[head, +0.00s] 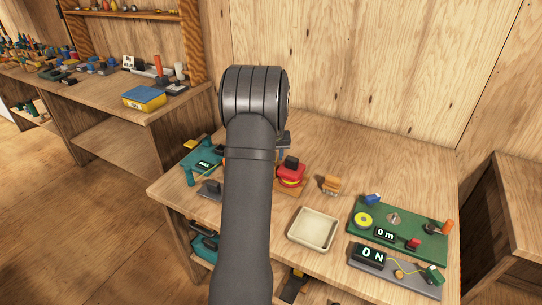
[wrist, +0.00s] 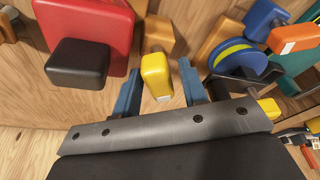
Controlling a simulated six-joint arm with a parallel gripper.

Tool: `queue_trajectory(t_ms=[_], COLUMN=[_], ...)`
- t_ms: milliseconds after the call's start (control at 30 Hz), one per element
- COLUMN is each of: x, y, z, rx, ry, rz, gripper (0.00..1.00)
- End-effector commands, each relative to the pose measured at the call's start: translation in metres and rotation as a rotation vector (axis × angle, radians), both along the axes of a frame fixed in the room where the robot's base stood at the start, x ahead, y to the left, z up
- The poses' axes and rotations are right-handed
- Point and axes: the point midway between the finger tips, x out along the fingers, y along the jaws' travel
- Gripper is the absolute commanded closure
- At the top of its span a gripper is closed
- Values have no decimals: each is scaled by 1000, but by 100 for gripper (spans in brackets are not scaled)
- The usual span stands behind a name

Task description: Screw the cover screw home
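My gripper (wrist: 160,68) shows in the wrist view with its two blue fingers apart. A yellow block-like piece (wrist: 156,74) sits between the fingers, with a visible gap on the right; I cannot tell whether the left finger touches it. I cannot clearly make out a cover screw. A red body with a black knob (wrist: 82,62) is left of the fingers. In the head view a red body with a black top (head: 291,172) stands just right of my arm, which hides most of my gripper.
In the wrist view a blue and yellow reel (wrist: 238,58) is right of the fingers. In the head view, a cream tray (head: 314,246), a green board (head: 375,230) and a grey scale (head: 372,270) lie at the right. Bare bench lies behind them.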

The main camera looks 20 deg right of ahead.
Motion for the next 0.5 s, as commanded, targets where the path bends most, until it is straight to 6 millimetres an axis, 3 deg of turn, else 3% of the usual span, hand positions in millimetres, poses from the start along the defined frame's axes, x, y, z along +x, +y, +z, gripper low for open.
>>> queue_trajectory(t_ms=[100, 367, 500], x=[0, 0, 0], y=[0, 0, 0], z=[0, 1, 11], rx=[0, 0, -1], ry=[0, 0, -1], rz=[1, 2, 2], gripper=[42, 42, 42])
